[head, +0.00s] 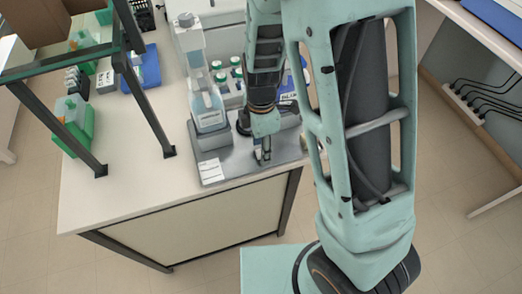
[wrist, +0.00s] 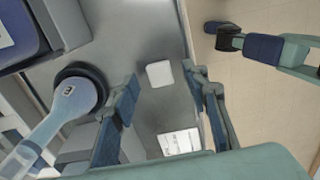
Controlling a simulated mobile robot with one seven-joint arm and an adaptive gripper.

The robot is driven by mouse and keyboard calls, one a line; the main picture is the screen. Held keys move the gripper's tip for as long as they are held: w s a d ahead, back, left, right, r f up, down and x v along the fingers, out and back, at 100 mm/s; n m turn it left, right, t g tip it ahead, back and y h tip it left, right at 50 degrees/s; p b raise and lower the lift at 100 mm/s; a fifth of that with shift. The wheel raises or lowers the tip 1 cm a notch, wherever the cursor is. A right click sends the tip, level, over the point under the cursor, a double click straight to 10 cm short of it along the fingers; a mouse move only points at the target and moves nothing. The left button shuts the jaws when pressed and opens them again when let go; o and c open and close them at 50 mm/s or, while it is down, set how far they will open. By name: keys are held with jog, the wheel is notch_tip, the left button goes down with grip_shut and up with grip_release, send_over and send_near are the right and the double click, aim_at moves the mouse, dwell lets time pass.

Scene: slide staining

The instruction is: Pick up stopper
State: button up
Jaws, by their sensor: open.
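A small white, rounded block (wrist: 159,73), which looks like the stopper, lies on the grey tray (wrist: 160,108) in the wrist view. My gripper (wrist: 160,76) is open, with one finger on each side of the white block in the picture. Nothing is seen held, and I cannot tell how high the fingers are above it. In the head view my gripper (head: 263,157) points down near the front edge of the grey tray (head: 235,168). The stopper cannot be made out there.
A clear bluish vessel with a dark ring (wrist: 80,75) is left of my fingers. A white paper label (wrist: 180,141) lies on the tray. A tall bottle (head: 207,105) stands left of my arm, near green-capped bottles (head: 220,77). The counter (head: 125,180) is free at front left.

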jog(key=shift+f, duration=0.45)
jog(key=c, duration=0.9)
jog(key=shift+o, duration=0.2)
jog(key=shift+r, duration=0.1)
